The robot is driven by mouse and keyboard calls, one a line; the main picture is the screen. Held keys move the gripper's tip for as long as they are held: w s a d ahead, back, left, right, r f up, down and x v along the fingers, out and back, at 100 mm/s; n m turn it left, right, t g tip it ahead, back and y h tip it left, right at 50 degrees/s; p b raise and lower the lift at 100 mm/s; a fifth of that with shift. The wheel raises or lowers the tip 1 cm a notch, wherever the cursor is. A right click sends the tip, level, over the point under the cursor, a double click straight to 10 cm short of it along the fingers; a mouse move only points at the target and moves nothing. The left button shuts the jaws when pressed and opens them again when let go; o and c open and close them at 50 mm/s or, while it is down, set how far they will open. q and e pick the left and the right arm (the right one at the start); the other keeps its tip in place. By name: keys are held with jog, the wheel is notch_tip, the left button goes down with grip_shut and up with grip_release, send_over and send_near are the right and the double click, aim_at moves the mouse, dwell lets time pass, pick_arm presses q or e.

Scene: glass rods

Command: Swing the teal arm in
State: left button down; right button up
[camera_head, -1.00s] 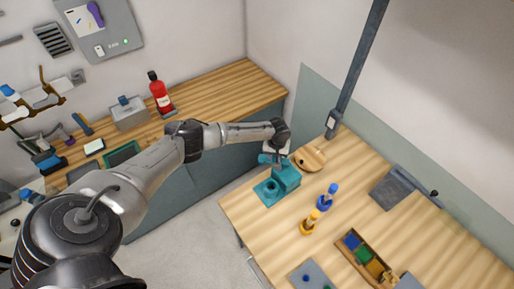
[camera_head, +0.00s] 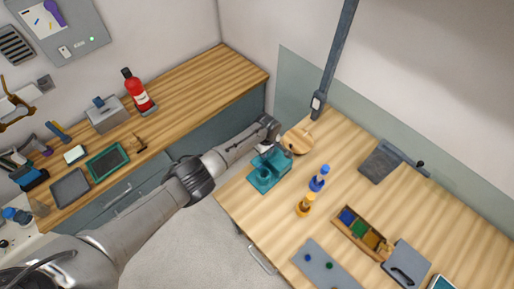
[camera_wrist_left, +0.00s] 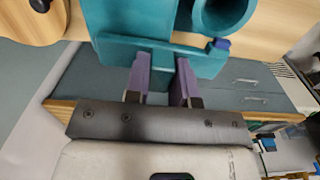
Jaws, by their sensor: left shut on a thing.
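A teal fixture (camera_head: 258,181) with a round ring stands at the left corner of the wooden table. In the left wrist view its body (camera_wrist_left: 125,20) and ring (camera_wrist_left: 222,12) are close up, and the teal arm (camera_wrist_left: 185,47) lies as a bar across its front, with a blue end at the right. My left gripper (camera_wrist_left: 160,82) has its two purple fingers at the teal arm, shut on it; the exact contact at the fingertips is partly hidden. In the head view this gripper (camera_head: 268,150) is small, at the fixture's back side. My right gripper is in neither view.
A round wooden piece (camera_head: 298,141) stands close behind the fixture. A blue piece (camera_head: 319,178) and a yellow piece (camera_head: 305,205) stand to its right. A compartment tray (camera_head: 362,234) and a grey plate (camera_head: 326,265) lie nearer. A grey post (camera_head: 335,55) rises behind.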

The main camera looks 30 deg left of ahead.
pick_arm(q)
jog(key=shift+d+n, duration=0.1)
jog(key=shift+n, duration=0.3)
jog(key=c, duration=1)
grip_release()
jog(key=shift+s, duration=0.1)
jog(key=shift+o, duration=0.2)
jog(key=shift+r, duration=0.1)
jog(key=shift+r, duration=0.3)
notch_tip(320, 180, up, 13)
jog(key=p, duration=0.1)
